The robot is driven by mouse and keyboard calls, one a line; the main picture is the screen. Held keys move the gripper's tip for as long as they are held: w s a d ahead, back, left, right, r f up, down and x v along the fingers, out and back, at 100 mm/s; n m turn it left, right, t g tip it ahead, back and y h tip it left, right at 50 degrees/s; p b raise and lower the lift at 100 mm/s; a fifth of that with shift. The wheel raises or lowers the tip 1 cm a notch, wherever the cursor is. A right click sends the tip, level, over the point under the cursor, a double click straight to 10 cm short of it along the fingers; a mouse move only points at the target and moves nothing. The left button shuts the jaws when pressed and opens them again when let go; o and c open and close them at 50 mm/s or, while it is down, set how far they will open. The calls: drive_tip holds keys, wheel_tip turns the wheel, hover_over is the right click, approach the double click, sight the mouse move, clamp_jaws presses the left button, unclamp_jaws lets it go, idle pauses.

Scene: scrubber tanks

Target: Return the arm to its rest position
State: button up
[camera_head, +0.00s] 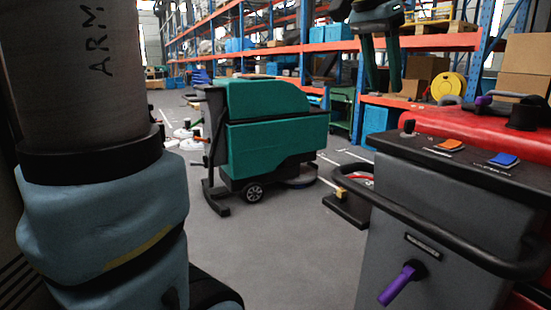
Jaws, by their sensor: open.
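My gripper (383,86) hangs from the top edge, right of centre, with its two dark green fingers pointing down. The fingers are apart and nothing shows between them. It appears above and left of the red scrubber's (445,124) dark control panel in the picture; its distance from the scrubber is hard to tell. A thick part of my arm, marked "ARM", fills the left side. The links between this part and the gripper are out of view.
The red scrubber's grey back (440,215) has a black handlebar and a purple lever (402,284). Its panel carries orange (450,145) and blue (503,159) switches. A green scrubber (270,130) stands mid-floor. Racks (330,46) line the back. Grey floor (290,245) is clear in front.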

drive_tip(key=w+a+f+n+y+p, duration=0.1)
drive_tip(key=w+a+f+n, duration=0.15)
drive_tip(key=a+f, duration=0.5)
drive_tip(key=w+a+f+n+y+p, duration=0.1)
drive_tip(key=w+a+f+n, duration=0.15)
drive_tip(key=a+f, duration=0.45)
drive_tip(key=s+a+f+n+y+p, duration=0.1)
drive_tip(key=s+a+f+n, duration=0.4)
drive_tip(key=a+f, duration=0.7)
drive_tip(key=shift+s+f+n+g+y+p, duration=0.35)
drive_tip(key=shift+s+f+n+g+y, duration=0.05)
drive_tip(key=shift+s, duration=0.65)
